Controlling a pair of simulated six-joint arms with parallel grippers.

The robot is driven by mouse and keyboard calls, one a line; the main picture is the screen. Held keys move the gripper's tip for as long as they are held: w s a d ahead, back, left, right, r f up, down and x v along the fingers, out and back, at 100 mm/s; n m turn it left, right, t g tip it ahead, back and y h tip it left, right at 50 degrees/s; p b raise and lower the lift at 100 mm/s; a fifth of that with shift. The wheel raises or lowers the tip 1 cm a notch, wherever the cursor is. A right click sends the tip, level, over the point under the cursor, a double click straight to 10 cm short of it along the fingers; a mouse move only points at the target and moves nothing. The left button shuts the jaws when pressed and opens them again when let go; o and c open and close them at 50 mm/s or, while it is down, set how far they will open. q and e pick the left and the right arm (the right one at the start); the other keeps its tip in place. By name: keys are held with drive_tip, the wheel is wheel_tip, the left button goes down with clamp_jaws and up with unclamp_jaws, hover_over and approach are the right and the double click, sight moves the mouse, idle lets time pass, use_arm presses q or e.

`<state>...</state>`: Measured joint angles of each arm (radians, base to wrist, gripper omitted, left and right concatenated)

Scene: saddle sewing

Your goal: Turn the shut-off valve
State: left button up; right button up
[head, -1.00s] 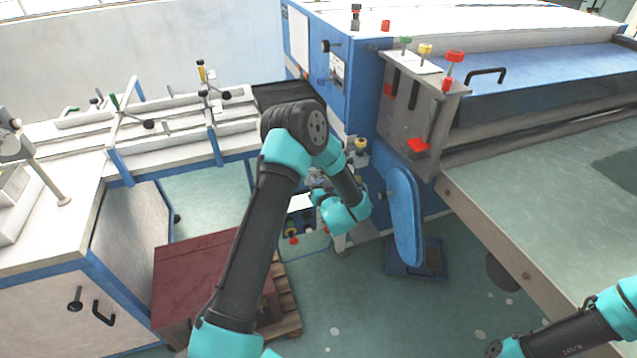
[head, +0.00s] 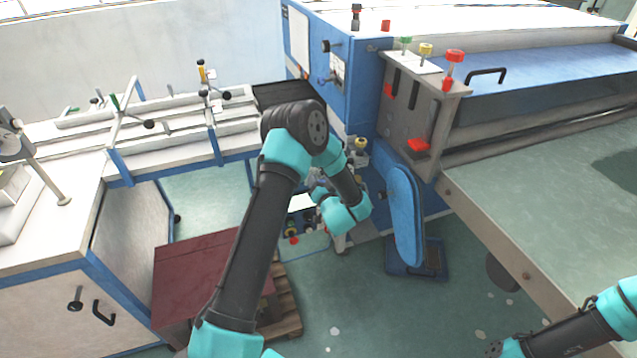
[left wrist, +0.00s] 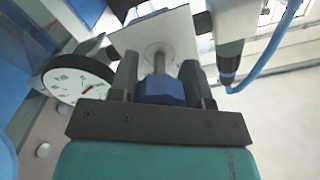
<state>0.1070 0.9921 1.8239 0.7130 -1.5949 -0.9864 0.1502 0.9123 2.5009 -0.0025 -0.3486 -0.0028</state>
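In the left wrist view a blue faceted knob (left wrist: 158,91), which looks like the shut-off valve's handle, sits on a grey metal stem in front of a pale plate. My left gripper (left wrist: 160,64) has one dark finger on each side of the knob. The knob fills the gap, and the fingers appear closed against it. In the head view my left forearm and teal wrist (head: 345,212) reach down beside the blue machine. They hide the valve and the fingertips there. My right arm shows at the bottom right, but its gripper is out of the picture.
A round dial gauge (left wrist: 78,86) is close left of the fingers, and a cylindrical fitting with a blue hose (left wrist: 258,75) is to the right. The blue machine (head: 352,85), a blue oval cover (head: 405,215) and a dark red box (head: 195,280) stand around the left arm.

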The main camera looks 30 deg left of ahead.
use_arm(q)
drive_tip(key=o, duration=0.4)
drive_tip(key=shift+o, duration=0.2)
drive_tip(key=shift+d, duration=0.1)
drive_tip(key=v, duration=1.7)
drive_tip(key=shift+s, duration=0.2)
wheel_tip(320, 180, down, 12)
drive_tip(key=s+d+m+g+h, duration=0.1)
drive_tip(key=s+g+h, duration=0.15)
drive_tip(key=h, duration=0.85)
drive_tip(key=s+d+f+g+h, duration=0.1)
drive_tip(key=s+g+h, duration=0.2)
drive_tip(key=s, duration=0.5)
drive_tip(key=s+d+f+m+g+h, duration=0.1)
drive_tip(key=s+d+f+g+h, duration=0.1)
drive_tip(key=s+g, duration=0.3)
drive_tip(key=s+h, duration=0.1)
drive_tip(key=s, duration=0.2)
drive_tip(key=shift+d+f+h, duration=0.15)
drive_tip(key=shift+d+h, duration=0.15)
drive_tip(key=shift+h, duration=0.1)
